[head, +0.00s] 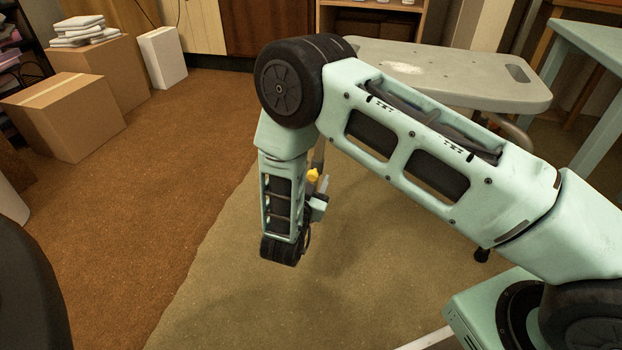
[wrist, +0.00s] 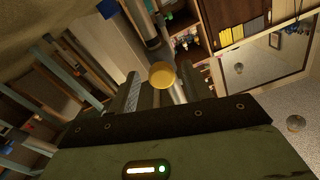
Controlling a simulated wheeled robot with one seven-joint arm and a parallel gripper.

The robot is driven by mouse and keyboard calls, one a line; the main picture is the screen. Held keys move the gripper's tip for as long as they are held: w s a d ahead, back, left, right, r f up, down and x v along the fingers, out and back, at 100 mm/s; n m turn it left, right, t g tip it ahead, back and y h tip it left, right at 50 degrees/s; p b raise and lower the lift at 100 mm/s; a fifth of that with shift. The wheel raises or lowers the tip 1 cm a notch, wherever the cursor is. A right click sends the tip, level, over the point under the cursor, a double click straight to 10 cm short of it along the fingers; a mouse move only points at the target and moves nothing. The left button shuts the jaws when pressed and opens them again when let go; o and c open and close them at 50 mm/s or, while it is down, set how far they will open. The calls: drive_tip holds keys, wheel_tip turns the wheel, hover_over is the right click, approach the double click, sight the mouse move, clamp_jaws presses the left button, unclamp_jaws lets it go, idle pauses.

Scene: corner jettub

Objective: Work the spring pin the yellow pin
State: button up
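The yellow pin (head: 313,175) shows as a small yellow knob beside my lower arm in the head view. In the wrist view its round yellow head (wrist: 162,75) faces the camera, in line with the gap between my fingers. My gripper (wrist: 161,88) has its two fingers apart, one on each side of the knob. I cannot tell whether either finger touches it. In the head view my gripper (head: 321,190) is mostly hidden behind my arm, close to the pin. The pin's shaft is hidden.
A grey bench top (head: 520,88) with a slot stands behind my arm. Cardboard boxes (head: 68,118) and a white box (head: 163,58) stand at the back left. A pale green table (head: 592,45) is at the right. The brown carpet at left is clear.

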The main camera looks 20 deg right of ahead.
drive_tip(key=shift+a, duration=0.1)
drive_tip(key=p+v, duration=0.8)
drive_tip(key=v, duration=0.9)
drive_tip(key=shift+s+p, duration=0.15)
drive_tip(key=shift+p, duration=0.2)
drive_tip(key=shift+a+r, duration=0.1)
drive_tip(key=shift+r, duration=0.05)
